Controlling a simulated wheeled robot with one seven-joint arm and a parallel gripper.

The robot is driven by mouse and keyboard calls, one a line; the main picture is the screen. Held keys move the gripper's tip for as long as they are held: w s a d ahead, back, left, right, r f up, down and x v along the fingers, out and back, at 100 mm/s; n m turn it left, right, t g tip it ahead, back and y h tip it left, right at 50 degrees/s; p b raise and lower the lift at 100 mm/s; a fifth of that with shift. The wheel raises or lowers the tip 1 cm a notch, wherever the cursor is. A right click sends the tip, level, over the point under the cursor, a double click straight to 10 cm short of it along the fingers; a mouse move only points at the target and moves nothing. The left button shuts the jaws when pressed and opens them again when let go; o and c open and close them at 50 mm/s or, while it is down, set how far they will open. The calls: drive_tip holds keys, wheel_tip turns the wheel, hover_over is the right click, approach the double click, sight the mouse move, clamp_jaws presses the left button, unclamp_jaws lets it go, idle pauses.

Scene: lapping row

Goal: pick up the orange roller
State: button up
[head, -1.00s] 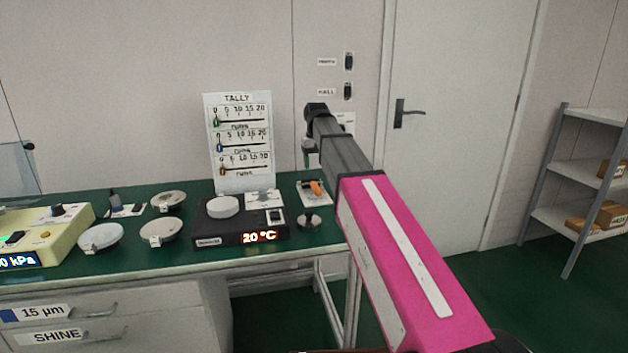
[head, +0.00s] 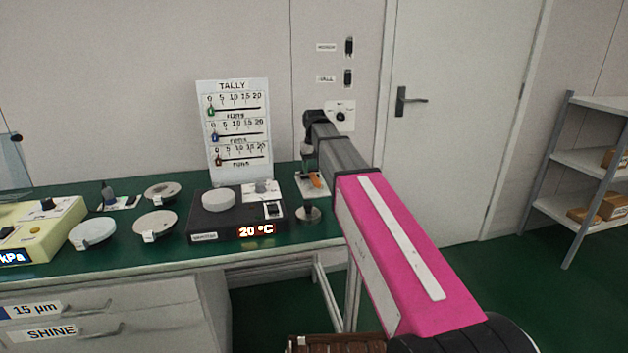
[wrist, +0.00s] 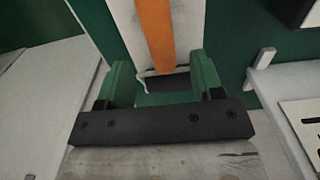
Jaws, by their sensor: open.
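The orange roller (head: 317,181) lies on a small pale plate (head: 301,186) at the right end of the green bench. In the wrist view the roller (wrist: 155,35) runs lengthwise from the top edge to near the fingertips. My gripper (wrist: 164,78) is open, with one green finger on each side of the roller's near end. The fingers look apart from the roller, and nothing is held. In the head view my gripper (head: 309,163) hangs just above and left of the roller, and its fingertips are hard to make out.
A black heater (head: 238,216) reading 20 °C stands left of the roller. A metal disc (head: 308,213) sits in front of it. The tally board (head: 238,128) stands behind the heater. Round plates (head: 155,224) lie farther left. The bench's right edge is close.

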sight(314, 175)
drive_tip(key=shift+s+a+f, duration=0.1)
drive_tip(key=shift+s+f, duration=0.05)
drive_tip(key=shift+f, duration=1.75)
drive_tip(key=c, duration=1)
